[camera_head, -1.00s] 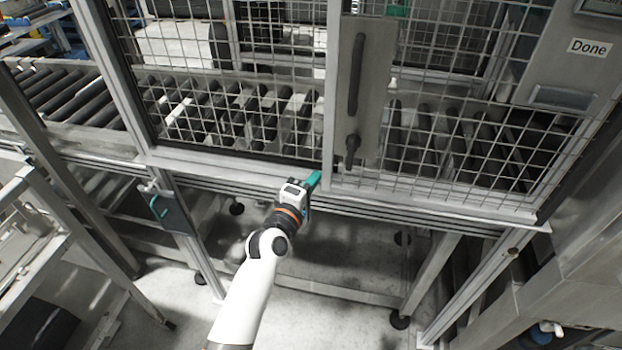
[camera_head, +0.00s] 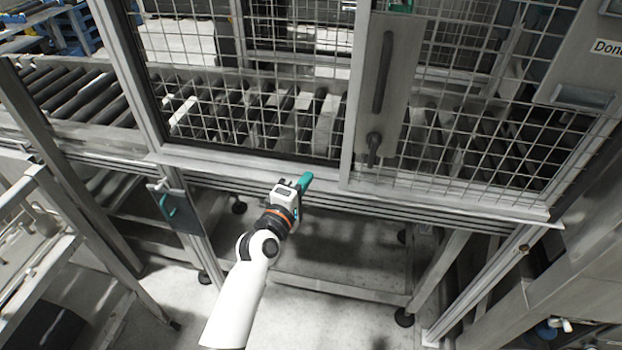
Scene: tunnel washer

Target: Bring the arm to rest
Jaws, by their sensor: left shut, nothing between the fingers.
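My left arm (camera_head: 240,300) comes up from the bottom of the head view. Its left gripper (camera_head: 304,183) has green fingers, which are shut and hold nothing. In the picture the fingertips lie over the lower frame rail of the washer's mesh door, left of the door handle (camera_head: 383,75). I cannot tell whether they touch the rail. My right gripper is not in the picture.
The mesh door (camera_head: 250,120) looks closed, with rollers behind it. A panel with a partly cut-off "Done" label (camera_head: 606,47) is at the upper right. A metal rack (camera_head: 40,275) stands at the left. Open floor (camera_head: 300,325) shows below.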

